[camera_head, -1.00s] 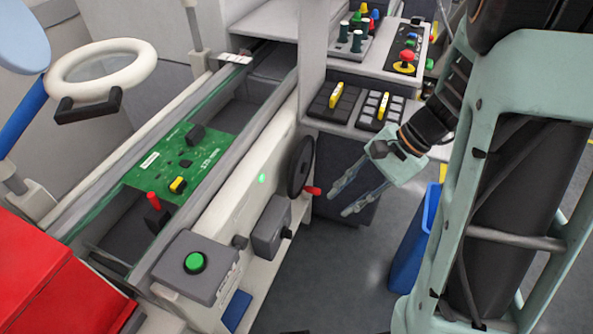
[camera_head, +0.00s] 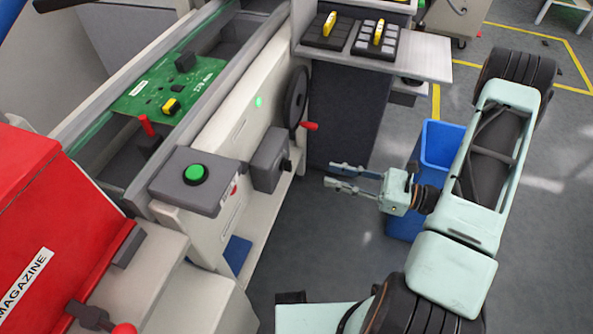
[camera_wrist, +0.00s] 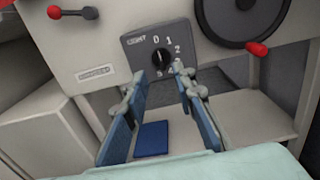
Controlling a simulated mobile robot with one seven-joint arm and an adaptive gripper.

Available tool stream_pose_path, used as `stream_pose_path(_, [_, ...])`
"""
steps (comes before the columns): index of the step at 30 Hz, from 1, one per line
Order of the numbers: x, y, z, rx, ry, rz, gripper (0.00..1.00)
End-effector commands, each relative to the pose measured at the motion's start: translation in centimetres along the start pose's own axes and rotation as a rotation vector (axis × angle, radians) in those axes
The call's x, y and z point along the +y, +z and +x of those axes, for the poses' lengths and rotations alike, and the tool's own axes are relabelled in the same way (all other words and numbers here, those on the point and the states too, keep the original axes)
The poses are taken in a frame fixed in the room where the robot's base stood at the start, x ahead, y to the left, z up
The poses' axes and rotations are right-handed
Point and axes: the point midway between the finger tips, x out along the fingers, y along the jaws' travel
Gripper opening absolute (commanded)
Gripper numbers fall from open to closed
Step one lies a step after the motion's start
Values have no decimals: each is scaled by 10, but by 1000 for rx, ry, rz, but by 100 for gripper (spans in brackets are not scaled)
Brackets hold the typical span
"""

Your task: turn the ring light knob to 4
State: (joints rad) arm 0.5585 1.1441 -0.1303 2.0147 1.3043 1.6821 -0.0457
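The ring light knob (camera_wrist: 161,58) is a small black dial on a dark grey box (camera_wrist: 136,54) marked LIGHT in the wrist view. The figures 0, 1 and 2 run from its top round to the right; the lower figures are small and partly unclear. Its pointer setting is too small to tell. In the head view the box (camera_head: 266,160) sits on the side of the white machine, with the knob (camera_head: 287,166) facing right. My gripper (camera_head: 332,174) is open and empty, to the right of the knob and apart from it. In the wrist view its fingers (camera_wrist: 163,82) stand below and either side of the knob.
A black handwheel (camera_head: 297,98) with a red handle is just above the box. A grey box with a green button (camera_head: 195,174) is to the left. A blue bin (camera_head: 441,146) stands behind my gripper. Open floor lies below the gripper.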

Motion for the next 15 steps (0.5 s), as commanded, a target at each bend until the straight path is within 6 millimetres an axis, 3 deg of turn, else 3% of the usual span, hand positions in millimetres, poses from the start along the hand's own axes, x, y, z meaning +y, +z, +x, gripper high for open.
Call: stream_pose_path(15, [1, 0, 85, 0, 4, 0, 25])
